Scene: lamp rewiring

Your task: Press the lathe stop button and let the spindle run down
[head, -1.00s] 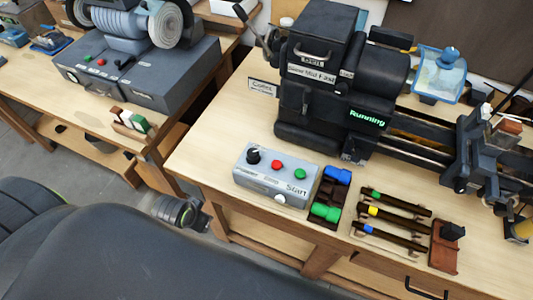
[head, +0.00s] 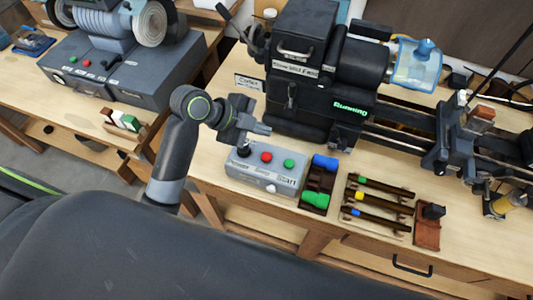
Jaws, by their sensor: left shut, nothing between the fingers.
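The grey control box (head: 262,178) sits on the bench in front of the lathe, with a black knob (head: 244,150), a red button (head: 266,157) and a green button (head: 289,163) on top. "Start" is readable on its front; the other lettering is blurred. The lathe (head: 322,85) shows a lit green "Running" sign (head: 351,109). My left gripper (head: 262,129) is shut and empty, above the back of the box and a little behind the red button, apart from it as far as I can tell. My right gripper is out of view.
A rack with blue and green pieces (head: 318,180) stands right of the box. Several dark bars with coloured marks (head: 378,205) and a brown stand (head: 427,228) lie further right. A grinder (head: 105,35) stands on the left bench.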

